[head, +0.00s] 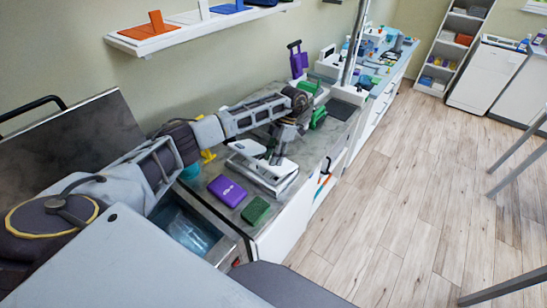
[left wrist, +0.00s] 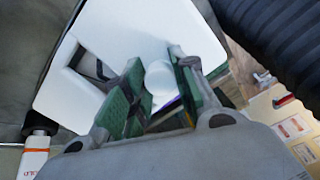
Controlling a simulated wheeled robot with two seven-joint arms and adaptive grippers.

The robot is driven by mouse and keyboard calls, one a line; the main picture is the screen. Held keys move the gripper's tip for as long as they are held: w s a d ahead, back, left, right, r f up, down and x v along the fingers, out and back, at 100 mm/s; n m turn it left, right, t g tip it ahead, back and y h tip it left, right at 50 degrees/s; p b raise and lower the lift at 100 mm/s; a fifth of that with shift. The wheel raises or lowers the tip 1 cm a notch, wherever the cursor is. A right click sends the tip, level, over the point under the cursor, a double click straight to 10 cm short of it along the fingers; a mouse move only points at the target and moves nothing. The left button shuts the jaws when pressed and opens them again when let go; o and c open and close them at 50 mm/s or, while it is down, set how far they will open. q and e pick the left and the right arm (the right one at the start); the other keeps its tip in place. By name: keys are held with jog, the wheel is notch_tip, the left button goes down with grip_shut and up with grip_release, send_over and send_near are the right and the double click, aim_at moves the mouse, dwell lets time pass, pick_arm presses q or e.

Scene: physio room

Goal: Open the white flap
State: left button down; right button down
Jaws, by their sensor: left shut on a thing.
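The white flap (left wrist: 140,32) fills the upper middle of the left wrist view as a flat white plate with rounded corners. A round white knob (left wrist: 159,74) on it sits between my left gripper's green-padded fingers (left wrist: 155,92). In the head view my left gripper (head: 273,156) reaches down onto a white device (head: 268,183) on the grey counter, and is shut on the knob. A white plate (head: 247,147) shows beside the fingers. The gripper hides part of the device, so I cannot tell the flap's exact angle. My right gripper is not in view.
A purple box (head: 227,190) and a green box (head: 256,211) lie on the counter (head: 228,212) in front of the device. An open drawer (head: 190,232) stands at the near left. Green objects (head: 318,117) stand behind the gripper.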

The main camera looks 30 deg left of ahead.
pick_arm(q)
jog(key=shift+w+d+r+g+p, duration=0.1)
jog(key=shift+w+r+g+p, duration=0.5)
jog(key=shift+p, duration=0.4)
jog(key=shift+w+f, duration=0.1)
jog(key=shift+w, duration=0.05)
jog(key=c, duration=1.1)
grip_release()
jog(key=shift+g, duration=0.3)
jog(key=v, duration=0.9)
jog(key=shift+d, duration=0.2)
jog(key=shift+w+r, duration=0.15)
jog(key=shift+r, duration=0.15)
jog(key=shift+w+r, duration=0.1)
jog(key=shift+r, duration=0.05)
